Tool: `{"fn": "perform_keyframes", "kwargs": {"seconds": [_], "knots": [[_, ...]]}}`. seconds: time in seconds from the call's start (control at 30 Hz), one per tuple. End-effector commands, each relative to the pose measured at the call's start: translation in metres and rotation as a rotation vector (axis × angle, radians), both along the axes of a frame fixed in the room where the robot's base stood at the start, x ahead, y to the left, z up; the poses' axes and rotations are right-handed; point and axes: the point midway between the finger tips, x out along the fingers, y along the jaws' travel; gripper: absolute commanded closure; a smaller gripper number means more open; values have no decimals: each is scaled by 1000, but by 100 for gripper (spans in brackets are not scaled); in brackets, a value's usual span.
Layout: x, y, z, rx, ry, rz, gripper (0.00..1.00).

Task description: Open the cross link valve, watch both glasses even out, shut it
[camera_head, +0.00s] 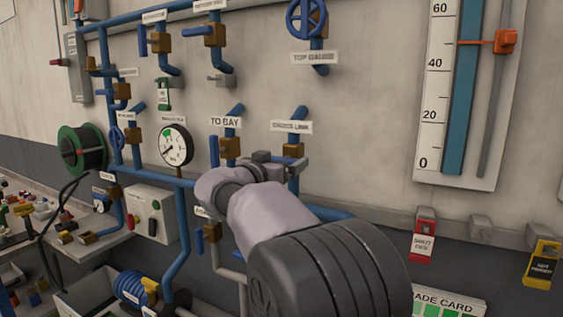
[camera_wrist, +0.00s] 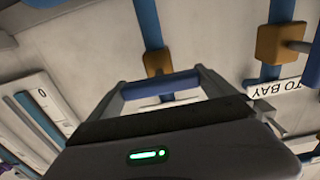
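The cross link valve has a brass body (camera_head: 293,150) under its CROSS LINK label (camera_head: 291,126). My gripper (camera_head: 280,162) is at this valve and partly covers it. In the wrist view the same brass body (camera_wrist: 154,62) is just beyond my gripper (camera_wrist: 162,88). The valve's blue lever (camera_wrist: 160,86) lies crosswise to its pipe, between my widely spread fingers. I cannot tell whether the fingers touch its ends. One glass (camera_head: 464,90) with a blue column and a scale stands at the right; its scale end also shows in the wrist view (camera_wrist: 42,95). I cannot make out a second glass.
The TO BAY valve (camera_head: 229,148) is close left of my gripper, with a blue lever. A pressure gauge (camera_head: 175,146) and several pipes are further left. Red (camera_head: 423,240) and yellow (camera_head: 542,265) tagged holders hang at right. A cluttered bench is at far left.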

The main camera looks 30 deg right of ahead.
Motion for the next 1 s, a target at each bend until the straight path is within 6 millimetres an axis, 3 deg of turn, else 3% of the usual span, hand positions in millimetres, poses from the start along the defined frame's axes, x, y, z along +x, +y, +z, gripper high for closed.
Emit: {"fn": "perform_keyframes", "kwargs": {"seconds": [0.37, 1.0], "knots": [[0, 0, -2, -62, 80, 1, 46], [1, 1, -2, -420, 540, 0, 46]]}}
